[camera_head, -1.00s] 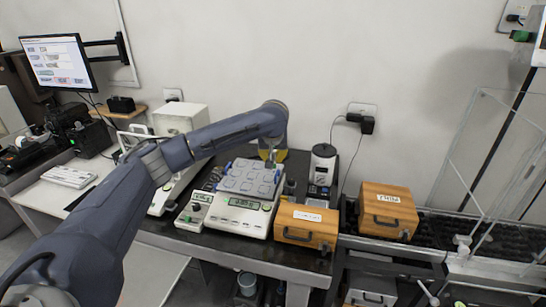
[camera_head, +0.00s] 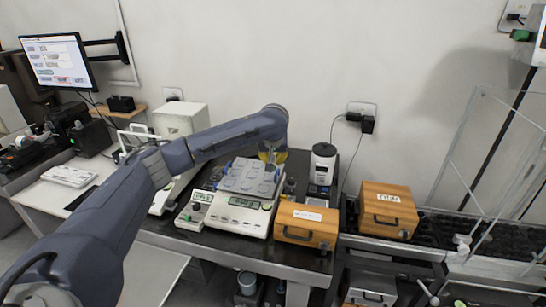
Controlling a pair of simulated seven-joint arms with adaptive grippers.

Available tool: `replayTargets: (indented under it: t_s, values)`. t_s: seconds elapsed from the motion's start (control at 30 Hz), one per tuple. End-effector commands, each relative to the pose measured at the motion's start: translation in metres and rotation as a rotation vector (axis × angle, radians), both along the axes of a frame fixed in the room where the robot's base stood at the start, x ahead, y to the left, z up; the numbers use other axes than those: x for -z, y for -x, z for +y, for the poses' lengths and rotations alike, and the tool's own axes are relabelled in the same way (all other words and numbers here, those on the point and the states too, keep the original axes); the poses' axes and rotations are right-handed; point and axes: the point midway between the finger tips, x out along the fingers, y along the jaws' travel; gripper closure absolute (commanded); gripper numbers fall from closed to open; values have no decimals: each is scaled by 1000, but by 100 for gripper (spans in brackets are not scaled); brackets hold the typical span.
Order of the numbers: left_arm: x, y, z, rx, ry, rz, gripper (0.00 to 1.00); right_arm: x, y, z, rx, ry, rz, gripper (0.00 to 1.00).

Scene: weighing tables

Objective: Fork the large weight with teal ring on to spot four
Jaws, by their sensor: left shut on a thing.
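My left gripper (camera_head: 272,150) hangs at the far right corner of the scale's pan, with its fingers pointing down. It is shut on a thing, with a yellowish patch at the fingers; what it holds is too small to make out. The grey spotted plate (camera_head: 247,177) with several round marked spots lies on the white scale (camera_head: 243,218), which has a lit display. I cannot make out the numbers of the spots. No weight with a teal ring can be told apart in this view. My right gripper is not in view.
A wooden box (camera_head: 306,224) stands right of the scale, and another wooden box (camera_head: 388,209) is farther right. A white and black device (camera_head: 323,165) stands behind. A small control unit (camera_head: 193,215) is at the scale's left. The wall is close behind.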

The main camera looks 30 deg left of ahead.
Motion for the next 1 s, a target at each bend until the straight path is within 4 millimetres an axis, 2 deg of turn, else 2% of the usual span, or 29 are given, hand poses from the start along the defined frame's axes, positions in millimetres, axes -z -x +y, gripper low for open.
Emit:
replayTargets:
  t_s: [1.0]
  values:
    - [42, 0, 0, -1, -1, -3, 100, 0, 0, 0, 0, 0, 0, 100]
